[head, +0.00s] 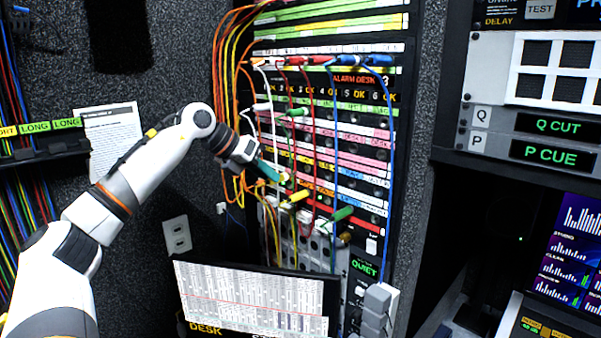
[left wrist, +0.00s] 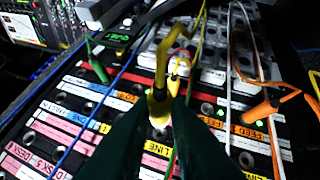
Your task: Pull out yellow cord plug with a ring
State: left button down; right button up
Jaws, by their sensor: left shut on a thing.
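In the head view my left gripper (head: 278,175) reaches the patch panel (head: 357,160) from the left, its teal fingers closed at a yellow plug (head: 286,178). In the left wrist view the two dark green fingers (left wrist: 158,122) close on the lower end of this yellow plug (left wrist: 158,100), and a thick yellow cord rises from it. A pale band shows around the plug near its cord end. The fingers hide its tip, so I cannot tell how deep it sits. A second yellow plug (head: 298,195) is just below right; it also shows in the left wrist view (left wrist: 176,64). My right gripper is not in view.
Red, blue, white and orange cords hang close around the fingers. A green plug (head: 342,213) is lower right, and an orange plug (left wrist: 262,109) is right in the left wrist view. A labelled sheet on a dark frame (head: 250,295) stands below the panel.

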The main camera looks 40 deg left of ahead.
pick_arm(q)
jog(key=shift+s, duration=0.15)
jog(key=shift+s+a+b, duration=0.15)
jog(key=shift+s+b, duration=0.4)
jog(key=shift+s, duration=0.8)
